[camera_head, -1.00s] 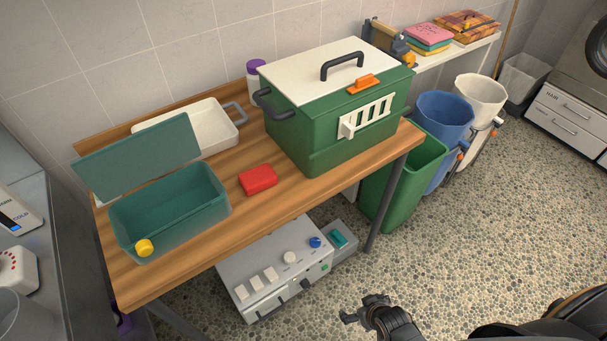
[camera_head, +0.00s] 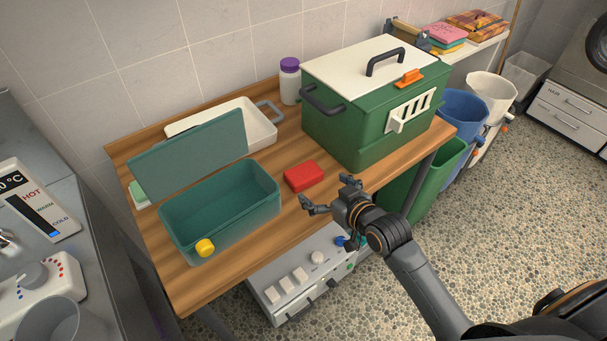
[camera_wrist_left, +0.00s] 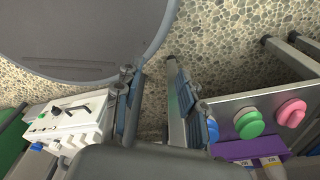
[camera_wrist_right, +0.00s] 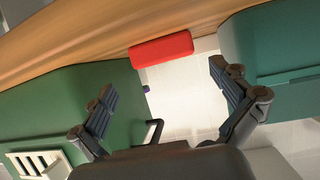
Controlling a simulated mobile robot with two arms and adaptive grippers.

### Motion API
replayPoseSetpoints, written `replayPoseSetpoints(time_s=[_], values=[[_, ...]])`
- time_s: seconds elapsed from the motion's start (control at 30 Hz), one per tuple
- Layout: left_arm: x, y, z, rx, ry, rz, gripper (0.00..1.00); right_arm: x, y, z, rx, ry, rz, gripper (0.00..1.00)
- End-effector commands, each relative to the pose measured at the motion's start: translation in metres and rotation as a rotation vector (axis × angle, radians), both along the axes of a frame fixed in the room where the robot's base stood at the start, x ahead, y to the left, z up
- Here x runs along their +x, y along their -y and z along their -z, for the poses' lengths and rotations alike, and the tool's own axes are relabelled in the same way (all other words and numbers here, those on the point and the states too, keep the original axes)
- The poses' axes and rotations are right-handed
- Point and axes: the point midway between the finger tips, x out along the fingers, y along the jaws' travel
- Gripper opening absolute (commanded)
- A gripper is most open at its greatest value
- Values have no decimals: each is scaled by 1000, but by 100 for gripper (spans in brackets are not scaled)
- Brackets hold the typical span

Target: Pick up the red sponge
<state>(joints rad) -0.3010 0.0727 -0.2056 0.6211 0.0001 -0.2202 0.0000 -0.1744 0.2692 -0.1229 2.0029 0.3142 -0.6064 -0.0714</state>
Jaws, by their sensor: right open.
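The red sponge (camera_head: 303,176) lies flat on the wooden table, between the open teal box and the green kennel-like box. My right gripper (camera_head: 326,192) is open and empty, just in front of the sponge on its near right side, apart from it. In the right wrist view the sponge (camera_wrist_right: 162,48) shows beyond the gap between the open fingers (camera_wrist_right: 163,82). My left gripper (camera_wrist_left: 160,85) shows only in its wrist view, fingers apart with bare floor between them, holding nothing.
The teal box (camera_head: 225,225) with raised lid stands left of the sponge, and the green box (camera_head: 345,140) with white lid right. A white tray (camera_head: 262,130) and purple-capped bottle (camera_head: 290,85) stand behind. The wooden table (camera_head: 190,285) is bare around the sponge. A grey control unit (camera_head: 290,290) sits below.

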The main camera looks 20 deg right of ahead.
Motion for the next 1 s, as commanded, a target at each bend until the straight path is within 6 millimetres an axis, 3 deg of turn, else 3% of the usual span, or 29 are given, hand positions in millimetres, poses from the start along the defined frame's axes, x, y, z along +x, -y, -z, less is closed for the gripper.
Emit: replayPoseSetpoints(time_s=[0.2,0.6,0.9,0.93,1.0], values=[[1,-11,-2,13,1,-4,40,19,-5,8,1,0,1,100],[1,-11,-13,13,1,-5,40,62,-21,20,0,-2,1,100],[1,-5,-13,7,1,-3,40,67,-22,23,-1,-1,1,100],[1,-5,-13,6,0,-3,40,67,-22,23,-1,-1,1,98],[0,-4,-13,5,0,-1,40,66,-22,23,-1,-1,1,84]])
